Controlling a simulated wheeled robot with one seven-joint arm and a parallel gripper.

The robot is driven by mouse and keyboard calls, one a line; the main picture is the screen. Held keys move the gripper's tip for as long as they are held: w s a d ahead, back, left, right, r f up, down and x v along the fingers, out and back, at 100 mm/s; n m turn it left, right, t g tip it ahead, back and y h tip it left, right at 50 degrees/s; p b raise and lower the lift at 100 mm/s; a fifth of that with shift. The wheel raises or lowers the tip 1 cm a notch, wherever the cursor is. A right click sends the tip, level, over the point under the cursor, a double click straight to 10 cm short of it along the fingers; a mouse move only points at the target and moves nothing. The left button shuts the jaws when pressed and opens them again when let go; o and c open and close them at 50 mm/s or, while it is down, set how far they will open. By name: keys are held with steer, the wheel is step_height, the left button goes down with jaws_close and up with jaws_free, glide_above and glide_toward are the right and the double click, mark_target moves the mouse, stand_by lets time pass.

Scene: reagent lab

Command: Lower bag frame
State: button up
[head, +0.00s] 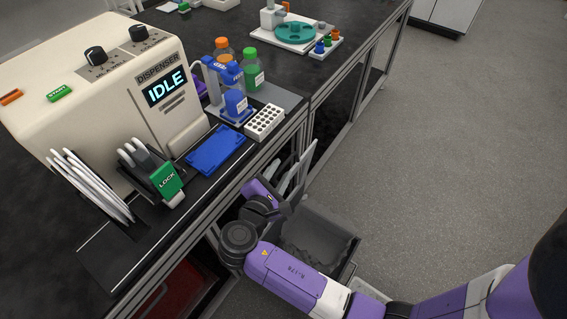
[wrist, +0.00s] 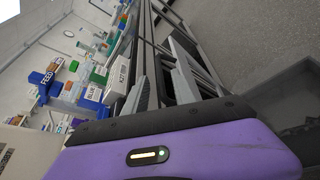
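No part that I can clearly name as the bag frame shows. An open grey bin (head: 335,233) with a raised rim sits low beside the bench, partly hidden by my arm. A grey bin wall also shows at the right of the wrist view (wrist: 298,118). My gripper (head: 300,163) is just off the bench's front side, above and behind the bin.
The black bench (head: 345,75) carries a dispenser (head: 115,85) reading IDLE, a green LOCK clamp (head: 166,180), a blue tray (head: 215,150), a white rack (head: 265,122) and bottles. Metal bench legs and rails stand close to my gripper. The grey floor (head: 455,150) at right is clear.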

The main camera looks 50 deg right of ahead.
mark_target(282, 169)
steer(key=shift+x, duration=1.9)
jaws_close()
